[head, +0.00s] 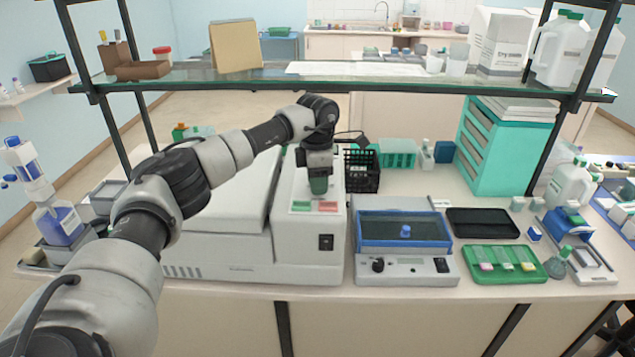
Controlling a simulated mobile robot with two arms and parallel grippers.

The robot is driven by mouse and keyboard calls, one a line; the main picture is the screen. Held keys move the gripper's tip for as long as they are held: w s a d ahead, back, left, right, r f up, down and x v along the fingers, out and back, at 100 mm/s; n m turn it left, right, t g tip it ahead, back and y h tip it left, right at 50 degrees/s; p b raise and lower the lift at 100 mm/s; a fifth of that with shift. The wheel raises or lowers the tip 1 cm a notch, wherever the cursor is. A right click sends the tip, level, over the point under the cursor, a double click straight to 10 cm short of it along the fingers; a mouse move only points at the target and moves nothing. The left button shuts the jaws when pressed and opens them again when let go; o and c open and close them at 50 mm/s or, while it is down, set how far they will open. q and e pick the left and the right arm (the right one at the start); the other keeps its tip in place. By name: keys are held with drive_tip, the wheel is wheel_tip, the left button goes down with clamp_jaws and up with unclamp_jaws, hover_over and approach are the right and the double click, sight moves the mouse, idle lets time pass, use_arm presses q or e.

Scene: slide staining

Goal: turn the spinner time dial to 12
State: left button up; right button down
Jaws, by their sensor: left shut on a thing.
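The spinner (225,245) is a large off-white machine with a sloped lid, standing at the left of the bench. Its raised control panel (335,224) on the right carries a green and a red button and a black switch on the front. My left gripper (318,188) points down at the upper part of this panel and is shut on the time dial. The gripper covers the dial, so its pointer and numbers cannot be read. My right gripper is out of view.
A blue-framed device (402,232) with a knob stands right of the spinner, beside a black tray (482,223) and a green slide tray (503,263). A black basket (362,171) stands close behind the panel. A glass shelf (345,83) spans above the bench.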

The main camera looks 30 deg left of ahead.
use_arm(q)
drive_tip(key=shift+r+m, duration=0.15)
drive_tip(key=shift+m, duration=0.45)
drive_tip(key=o, duration=0.9)
drive_tip(key=r+b, duration=0.1)
drive_tip(key=r, duration=0.2)
drive_tip(key=r+b, duration=0.1)
drive_tip(key=r, duration=0.6)
drive_tip(key=shift+w+a+r+b, duration=0.15)
drive_tip(key=shift+w+r+b, duration=0.1)
drive_tip(key=shift+r+b, duration=0.15)
drive_tip(key=shift+f, duration=0.15)
